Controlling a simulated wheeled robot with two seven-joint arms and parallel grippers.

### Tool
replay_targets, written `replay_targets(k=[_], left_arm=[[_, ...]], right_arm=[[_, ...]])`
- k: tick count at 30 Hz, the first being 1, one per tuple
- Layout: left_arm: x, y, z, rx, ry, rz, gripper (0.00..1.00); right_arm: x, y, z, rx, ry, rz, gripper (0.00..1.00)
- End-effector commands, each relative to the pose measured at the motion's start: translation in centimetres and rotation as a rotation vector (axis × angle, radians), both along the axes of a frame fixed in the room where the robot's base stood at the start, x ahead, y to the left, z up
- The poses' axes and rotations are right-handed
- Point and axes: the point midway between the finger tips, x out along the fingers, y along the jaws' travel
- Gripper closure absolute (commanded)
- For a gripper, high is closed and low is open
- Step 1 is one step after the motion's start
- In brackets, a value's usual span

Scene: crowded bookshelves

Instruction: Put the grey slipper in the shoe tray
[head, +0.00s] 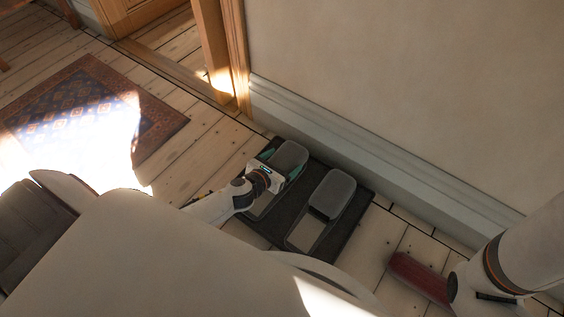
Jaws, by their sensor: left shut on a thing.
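The shoe tray (352,218) is a dark, flat mat on the plank floor beside the wall. Two grey slippers are on or over it, side by side. My left gripper (281,165) is shut on the left grey slipper (290,155), with teal parts showing at both sides of it. That slipper is over the tray's left half; I cannot tell whether it touches the tray. The other grey slipper (334,192) lies on the tray's right half, its paler insole towards me. My right arm shows at the lower right, but its fingers do not show.
A pale skirting board (380,160) runs close behind the tray. A dark red object (418,277) lies on the floor beside my right arm. A patterned rug (75,105) lies at the left, partly in bright sun. A wooden door frame (222,50) stands at the back.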

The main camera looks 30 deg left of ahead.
Motion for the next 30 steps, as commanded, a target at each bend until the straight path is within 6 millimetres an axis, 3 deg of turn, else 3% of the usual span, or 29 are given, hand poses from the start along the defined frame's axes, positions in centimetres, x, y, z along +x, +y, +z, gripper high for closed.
replay_targets(k=[1, 3, 13, 23, 25, 30], left_arm=[[0.0, 0.0, -0.1, 0.0, 0.0, 0.0, 0.12], [0.0, 0.0, -0.1, 0.0, 0.0, 0.0, 0.0], [-0.3, 0.0, 0.5, -0.001, 0.001, -0.001, 0.0], [-6.3, 0.8, 3.1, -0.002, 0.004, 0.0, 0.0], [-7.6, 1.0, 3.5, -0.002, 0.004, 0.001, 0.0], [-9.9, 1.3, 4.4, -0.002, 0.002, 0.001, 0.0]], right_arm=[[0.0, 0.0, -0.1, 0.0, 0.0, 0.0, 0.0], [0.0, 0.0, -0.1, -0.001, 0.0, 0.0, 0.0], [0.0, 0.0, 0.5, -0.001, -0.001, 0.0, 0.0], [0.0, 0.0, 3.1, 0.001, -0.002, 0.002, 0.0], [1.4, -0.1, 2.4, 0.003, 0.041, 0.001, 0.0], [2.0, -0.1, 2.1, 0.004, 0.061, 0.002, 0.0]])
